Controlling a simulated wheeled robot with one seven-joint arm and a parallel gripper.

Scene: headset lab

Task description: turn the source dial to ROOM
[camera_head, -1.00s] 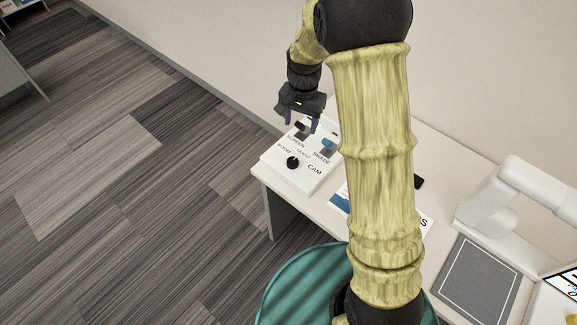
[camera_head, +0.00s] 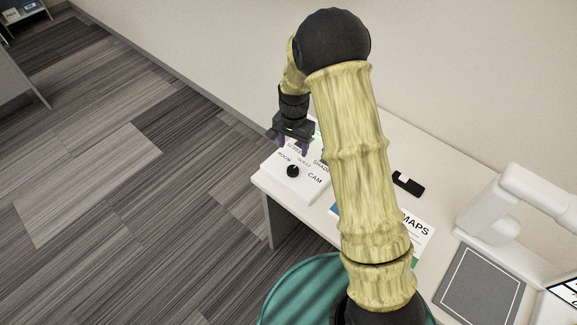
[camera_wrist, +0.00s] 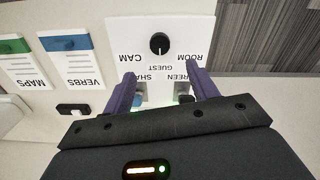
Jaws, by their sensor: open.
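The source dial is a small black knob (camera_head: 293,171) on a white control panel (camera_head: 312,192) at the desk's left end. In the wrist view the dial (camera_wrist: 159,43) shows whole, with CAM, GUEST and ROOM printed around it; a small pale mark on it seems to face GUEST. My gripper (camera_head: 292,146) is open and empty, over the panel's far part. In the wrist view its purple fingers (camera_wrist: 162,85) stand apart, short of the dial and not touching it. They partly cover the SCREEN and SHADE lettering and the switches there.
Booklets marked VERBS (camera_wrist: 73,66) and MAPS (camera_wrist: 21,66) lie beside the panel. A small black-and-white object (camera_head: 408,183) lies farther along the desk. A white jointed stand (camera_head: 500,205) and a grey mat (camera_head: 478,290) are at the right. The wall runs behind.

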